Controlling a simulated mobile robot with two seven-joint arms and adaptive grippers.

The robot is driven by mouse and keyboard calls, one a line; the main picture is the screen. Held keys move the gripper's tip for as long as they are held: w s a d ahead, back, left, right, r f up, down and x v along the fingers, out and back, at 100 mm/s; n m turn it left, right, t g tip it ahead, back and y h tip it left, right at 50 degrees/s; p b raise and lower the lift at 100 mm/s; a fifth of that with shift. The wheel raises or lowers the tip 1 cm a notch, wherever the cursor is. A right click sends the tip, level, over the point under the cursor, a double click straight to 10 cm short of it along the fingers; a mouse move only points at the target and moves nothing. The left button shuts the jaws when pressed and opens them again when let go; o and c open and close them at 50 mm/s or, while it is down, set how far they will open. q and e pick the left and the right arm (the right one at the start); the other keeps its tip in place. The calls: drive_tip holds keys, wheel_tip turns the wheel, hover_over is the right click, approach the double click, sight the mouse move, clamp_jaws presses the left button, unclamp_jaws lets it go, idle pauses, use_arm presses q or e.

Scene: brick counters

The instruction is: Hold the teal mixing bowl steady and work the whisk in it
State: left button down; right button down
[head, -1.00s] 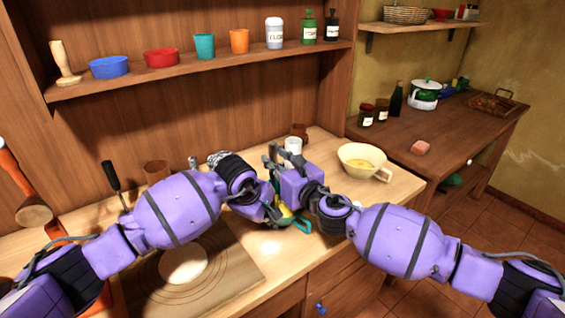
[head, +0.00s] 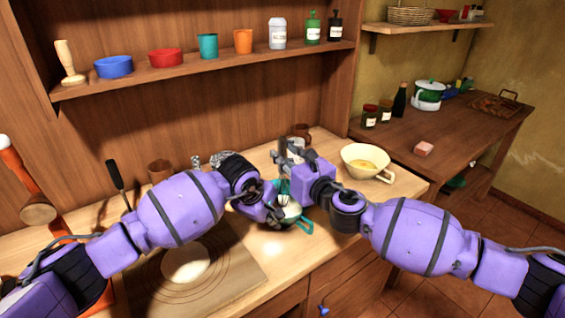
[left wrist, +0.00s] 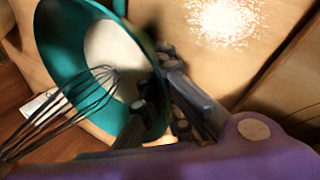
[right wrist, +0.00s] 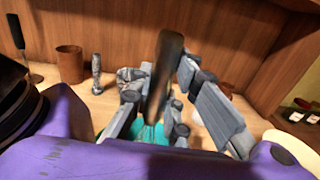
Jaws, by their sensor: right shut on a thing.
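The teal mixing bowl (head: 306,227) sits on the wooden counter, partly hidden behind my arms. In the left wrist view the bowl (left wrist: 68,45) has pale, whitish contents. My left gripper (head: 277,212) is at its rim; in the left wrist view its fingers (left wrist: 158,103) lie close together on both sides of the bowl wall, shut on it. The whisk (left wrist: 72,104) has its wire end inside the bowl. My right gripper (head: 285,152) is above and behind the bowl. In the right wrist view it (right wrist: 160,95) is shut on the whisk's dark handle (right wrist: 167,65).
A cream bowl with yellow contents (head: 351,155) stands right of my right gripper. Brown mugs (head: 159,169) stand behind my arms. A board with a pale round of dough (head: 186,262) lies at the front left. A shelf (head: 210,69) of cups and bottles runs above.

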sight(283, 137)
use_arm(q)
drive_tip(key=shift+f, duration=0.15)
use_arm(e)
drive_tip(key=shift+r, duration=3.4)
use_arm(q)
drive_tip(key=c, duration=1.9)
unclamp_jaws()
drive_tip(key=shift+o, duration=0.2)
